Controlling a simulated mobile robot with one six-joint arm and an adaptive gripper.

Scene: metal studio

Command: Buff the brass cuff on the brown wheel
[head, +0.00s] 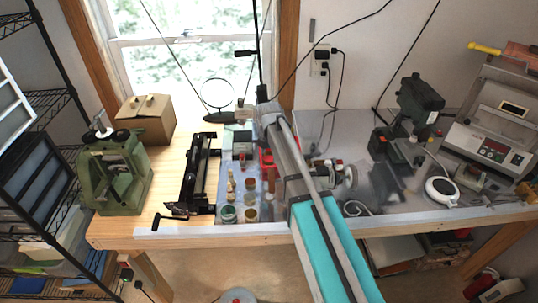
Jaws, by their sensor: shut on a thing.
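A bench buffing machine stands just right of my arm in the head view, partly hidden by it. A pale round wheel (349,178) shows at its right side. I cannot make out a brown wheel for certain; part of the machine is behind my arm. The brass cuff is not visible. My arm reaches from the front edge across the bench toward the window. My gripper cannot be made out, so neither its jaws nor anything in them shows.
Left of my arm are several small jars (228,213), a black long-framed tool (197,172), a green machine (112,173) and a cardboard box (147,120). A red object (267,160) is close beside my arm. A drill press (410,115) and a white round dish (441,190) stand right.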

